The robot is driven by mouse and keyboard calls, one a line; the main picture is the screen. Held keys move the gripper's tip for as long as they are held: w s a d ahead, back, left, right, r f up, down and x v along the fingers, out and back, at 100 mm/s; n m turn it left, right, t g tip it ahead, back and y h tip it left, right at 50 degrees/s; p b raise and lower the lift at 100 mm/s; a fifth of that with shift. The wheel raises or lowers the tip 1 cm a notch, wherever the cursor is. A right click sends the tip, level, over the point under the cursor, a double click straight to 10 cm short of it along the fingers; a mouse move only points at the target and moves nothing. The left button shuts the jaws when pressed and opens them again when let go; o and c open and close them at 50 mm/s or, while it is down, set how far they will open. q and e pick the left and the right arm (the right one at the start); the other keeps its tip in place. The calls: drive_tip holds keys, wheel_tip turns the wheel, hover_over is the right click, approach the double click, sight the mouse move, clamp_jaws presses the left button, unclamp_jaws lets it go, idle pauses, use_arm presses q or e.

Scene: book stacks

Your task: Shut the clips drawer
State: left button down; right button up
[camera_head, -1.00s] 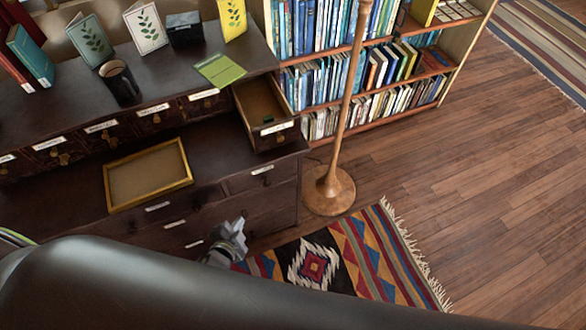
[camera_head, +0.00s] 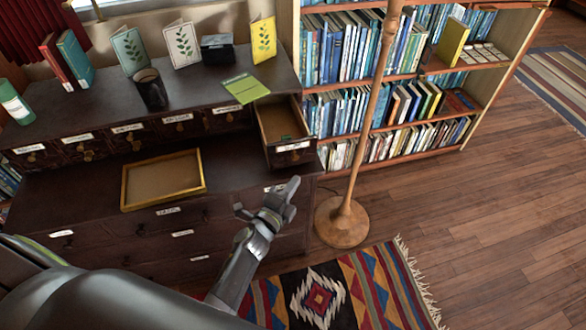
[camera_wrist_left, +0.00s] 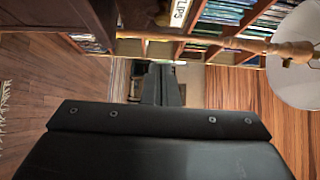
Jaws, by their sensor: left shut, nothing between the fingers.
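The clips drawer (camera_head: 292,156) is the small dark wooden drawer pulled out at the right end of the row under the cabinet top. Its tray shows from above, with a small dark green thing inside near the front. In the left wrist view its white label (camera_wrist_left: 180,13) reads CLIPS at the top edge. My left gripper (camera_head: 286,192) is shut and empty, in front of and below the drawer front, apart from it. Its closed fingers (camera_wrist_left: 161,84) also show in the left wrist view. My right gripper is not in view.
A wooden lamp pole with a round base (camera_head: 342,222) stands just right of the drawer. An empty gold-framed tray (camera_head: 124,188) lies on the lower ledge to the left. A green booklet (camera_head: 246,88) lies on the cabinet top. A bookcase (camera_head: 388,108) stands behind.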

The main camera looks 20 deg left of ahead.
sight(276, 130)
use_arm(q)
drive_tip(key=shift+w+a+b, duration=0.1)
drive_tip(key=shift+w+a, duration=0.2)
drive_tip(key=shift+w, duration=0.6)
drive_tip(key=shift+w+a+b, duration=0.1)
drive_tip(key=shift+w+a, duration=0.2)
drive_tip(key=shift+w, duration=0.65)
drive_tip(key=shift+w+a+b, duration=0.1)
drive_tip(key=shift+w+a, duration=0.2)
drive_tip(key=shift+w, duration=0.6)
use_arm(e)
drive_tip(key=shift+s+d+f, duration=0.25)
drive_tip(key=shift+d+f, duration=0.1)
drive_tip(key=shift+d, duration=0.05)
use_arm(q)
drive_tip(key=shift+a, duration=0.1)
